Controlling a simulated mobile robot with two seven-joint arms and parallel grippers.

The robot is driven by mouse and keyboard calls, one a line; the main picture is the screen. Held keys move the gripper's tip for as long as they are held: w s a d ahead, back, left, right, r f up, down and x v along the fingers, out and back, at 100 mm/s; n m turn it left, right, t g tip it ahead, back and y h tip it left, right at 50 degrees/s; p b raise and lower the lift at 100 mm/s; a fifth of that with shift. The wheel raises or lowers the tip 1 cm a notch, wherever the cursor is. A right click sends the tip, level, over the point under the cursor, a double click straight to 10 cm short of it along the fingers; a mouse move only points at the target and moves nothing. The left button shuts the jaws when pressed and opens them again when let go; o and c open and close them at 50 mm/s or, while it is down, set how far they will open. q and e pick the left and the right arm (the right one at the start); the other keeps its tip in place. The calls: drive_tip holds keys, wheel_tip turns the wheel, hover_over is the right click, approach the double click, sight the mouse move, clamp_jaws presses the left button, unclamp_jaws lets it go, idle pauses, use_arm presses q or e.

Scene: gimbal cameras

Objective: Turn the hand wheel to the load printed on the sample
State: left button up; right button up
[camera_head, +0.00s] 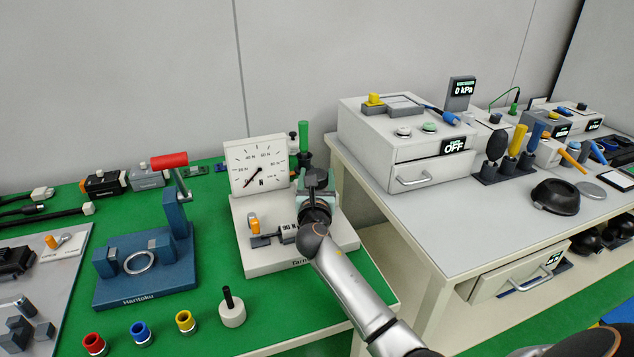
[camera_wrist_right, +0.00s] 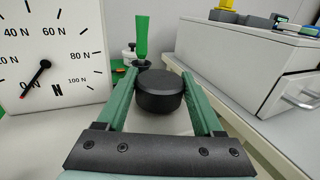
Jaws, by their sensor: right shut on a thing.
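The white dial gauge (camera_head: 259,165) stands on a pale tester base (camera_head: 265,265). Its needle points low left, near 0, also in the right wrist view (camera_wrist_right: 60,50). My right gripper (camera_head: 316,182) is shut on a round black hand wheel (camera_wrist_right: 160,95), which sits between its green fingers in the wrist view. The arm hides much of the wheel in the head view. The sample (camera_head: 289,231) lies in the tester's clamp left of my gripper. Its print ends in "N", but I cannot read the number surely. My left gripper is not in view.
A green-handled tool (camera_head: 303,138) stands upright just behind the wheel. A blue press (camera_head: 150,265) with a red handle is to the left. A grey box (camera_head: 405,145) with a drawer stands on the right bench. Coloured rings and a weight (camera_head: 232,312) lie in front.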

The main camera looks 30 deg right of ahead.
drive_tip(key=shift+m+g+h, duration=0.6)
drive_tip(key=shift+h, duration=0.1)
drive_tip(key=o, duration=1.4)
